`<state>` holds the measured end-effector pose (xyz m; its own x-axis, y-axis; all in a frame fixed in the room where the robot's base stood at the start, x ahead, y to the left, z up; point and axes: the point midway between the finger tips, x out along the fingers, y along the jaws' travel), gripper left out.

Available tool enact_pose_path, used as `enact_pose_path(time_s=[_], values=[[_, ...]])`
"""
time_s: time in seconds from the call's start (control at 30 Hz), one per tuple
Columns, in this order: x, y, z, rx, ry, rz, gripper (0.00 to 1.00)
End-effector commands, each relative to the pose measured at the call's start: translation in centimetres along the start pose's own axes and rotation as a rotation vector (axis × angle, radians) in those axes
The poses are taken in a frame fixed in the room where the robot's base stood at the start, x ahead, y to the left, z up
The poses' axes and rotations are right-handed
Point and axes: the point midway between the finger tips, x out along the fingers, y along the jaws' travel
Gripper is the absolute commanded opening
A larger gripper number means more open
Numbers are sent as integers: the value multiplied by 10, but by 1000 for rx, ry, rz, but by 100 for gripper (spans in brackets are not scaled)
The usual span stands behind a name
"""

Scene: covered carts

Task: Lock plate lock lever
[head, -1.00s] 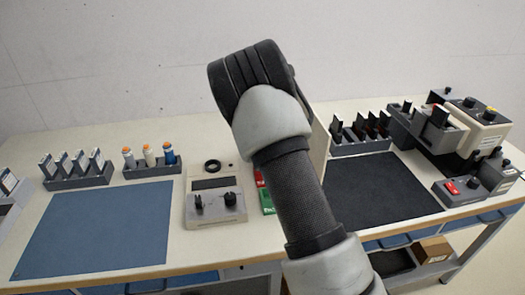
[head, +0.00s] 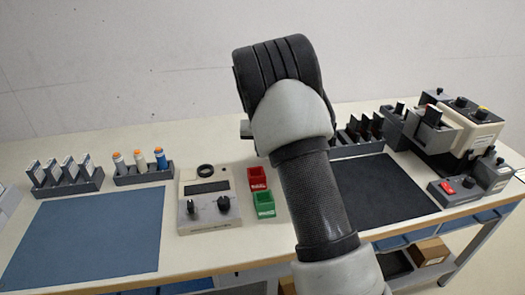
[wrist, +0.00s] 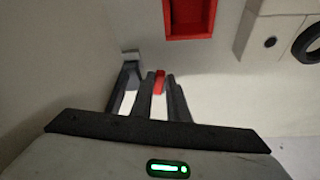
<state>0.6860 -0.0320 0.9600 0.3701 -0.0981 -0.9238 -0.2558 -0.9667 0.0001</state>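No plate lock lever can be made out for certain. The grey and cream machine (head: 470,125) at the back right has dark knobs and an upright dark plate (head: 432,116) on its grey front part. My gripper (wrist: 163,90) shows in the wrist view as dark, narrow fingers close together. A small red piece (wrist: 160,82) shows between or just beyond them; I cannot tell whether it is gripped. A grey bar-like part (wrist: 128,80) stands at their left. In the head view my arm hides most of the gripper.
A red bin (head: 258,178) and a green bin (head: 264,204) stand beside a cream meter (head: 208,197). A rack of dark plates (head: 362,132) is behind the black mat (head: 375,190). A box with a red switch (head: 455,190) is at the right. The blue mat (head: 85,240) is bare.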

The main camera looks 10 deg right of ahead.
Motion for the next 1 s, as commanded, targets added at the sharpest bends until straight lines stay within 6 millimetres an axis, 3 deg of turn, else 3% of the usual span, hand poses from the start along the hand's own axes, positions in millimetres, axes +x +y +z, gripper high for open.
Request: enact_pose_path(time_s=[0.1,0.47,0.67,1.0], values=[[0,0,0,1,1,0,31],[-6,0,0,1,1,0,31],[-40,-1,-1,1,4,-2,31],[-124,0,-1,1,4,-2,31]])
